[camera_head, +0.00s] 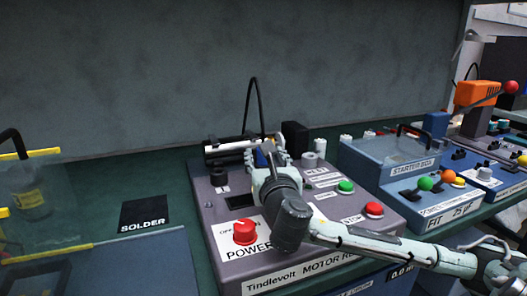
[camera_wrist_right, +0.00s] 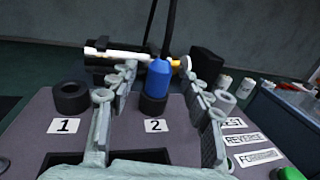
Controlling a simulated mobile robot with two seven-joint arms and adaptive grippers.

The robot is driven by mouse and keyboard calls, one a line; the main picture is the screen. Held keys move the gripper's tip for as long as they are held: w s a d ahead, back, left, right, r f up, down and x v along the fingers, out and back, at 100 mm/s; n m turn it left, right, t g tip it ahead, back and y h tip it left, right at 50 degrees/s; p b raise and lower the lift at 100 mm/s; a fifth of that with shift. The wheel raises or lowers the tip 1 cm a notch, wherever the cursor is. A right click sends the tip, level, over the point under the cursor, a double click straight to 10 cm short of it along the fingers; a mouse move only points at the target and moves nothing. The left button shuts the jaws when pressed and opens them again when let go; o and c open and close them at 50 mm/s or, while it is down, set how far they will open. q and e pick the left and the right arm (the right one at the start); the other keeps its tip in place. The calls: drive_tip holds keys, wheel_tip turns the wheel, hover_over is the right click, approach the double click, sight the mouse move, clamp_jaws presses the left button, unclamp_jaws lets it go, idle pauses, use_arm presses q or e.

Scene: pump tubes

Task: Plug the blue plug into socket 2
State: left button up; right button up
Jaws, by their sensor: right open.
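The blue plug (camera_wrist_right: 159,76) stands upright at the dark ring of socket 2 (camera_wrist_right: 153,106), behind the label "2" (camera_wrist_right: 156,126) in the right wrist view. Its lower end meets the ring; I cannot tell how deep it sits. My right gripper (camera_wrist_right: 160,88) is open, one finger on each side of the plug, with a gap on both sides. In the head view my right gripper (camera_head: 268,157) is over the back of the grey motor panel (camera_head: 230,205) and hides the plug and socket 2. My left gripper is not in view.
Socket 1 (camera_wrist_right: 71,97) is left of the plug. Another ring (camera_wrist_right: 224,101) lies to the right. A white tube (camera_wrist_right: 118,53) and a black block (camera_wrist_right: 207,65) are behind. A black cable (camera_head: 258,95) arches up. The red power button (camera_head: 245,231) is in front.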

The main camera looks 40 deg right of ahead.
drive_tip(key=shift+v, duration=1.7)
